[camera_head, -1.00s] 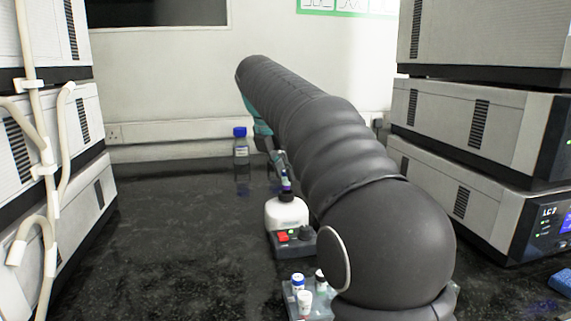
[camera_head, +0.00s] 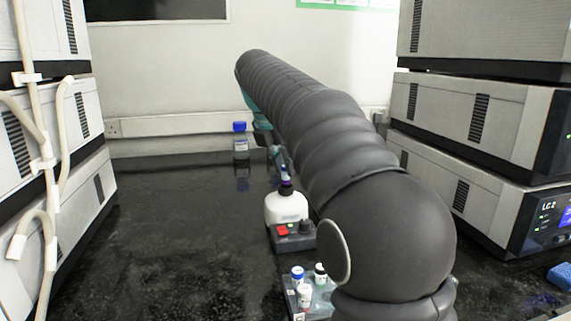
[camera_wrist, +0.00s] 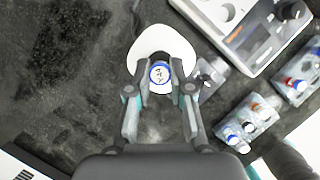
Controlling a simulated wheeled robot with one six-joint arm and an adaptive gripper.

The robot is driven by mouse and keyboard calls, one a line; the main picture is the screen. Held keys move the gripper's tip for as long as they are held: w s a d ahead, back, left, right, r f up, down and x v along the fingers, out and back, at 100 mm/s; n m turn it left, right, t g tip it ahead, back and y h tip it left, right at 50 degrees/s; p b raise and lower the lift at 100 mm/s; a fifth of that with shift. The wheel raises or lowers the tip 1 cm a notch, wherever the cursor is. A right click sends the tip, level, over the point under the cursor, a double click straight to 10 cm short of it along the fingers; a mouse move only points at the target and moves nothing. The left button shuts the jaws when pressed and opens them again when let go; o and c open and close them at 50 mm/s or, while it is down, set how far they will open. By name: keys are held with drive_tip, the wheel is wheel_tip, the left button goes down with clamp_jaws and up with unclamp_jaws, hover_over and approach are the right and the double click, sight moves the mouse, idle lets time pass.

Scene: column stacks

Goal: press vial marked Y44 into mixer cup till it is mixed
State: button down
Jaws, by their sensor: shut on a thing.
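The mixer is a white rounded body (camera_head: 286,208) with a dark cup (camera_head: 286,190) on top and a dark base with a red button (camera_head: 283,230). In the wrist view the white body (camera_wrist: 178,42) lies below my gripper (camera_wrist: 160,80). My gripper is shut on a vial with a blue-rimmed cap (camera_wrist: 160,72), held upright over the cup. In the head view the vial's lower end meets the cup's mouth; how deep it sits is hidden. The marking on the cap is too small to read. The mixer's base also shows in the wrist view (camera_wrist: 212,78).
A clear rack (camera_head: 318,298) with several vials stands in front of the mixer, partly behind my arm. A blue-capped bottle (camera_head: 240,142) stands further back. Stacked grey instruments line the left (camera_head: 75,190) and right (camera_head: 470,190). The black bench left of the mixer is clear.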

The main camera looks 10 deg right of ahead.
drive_tip(key=shift+f, duration=1.2)
idle(2.9)
idle(1.9)
drive_tip(key=shift+r, duration=3)
drive_tip(key=shift+s+d, duration=0.1)
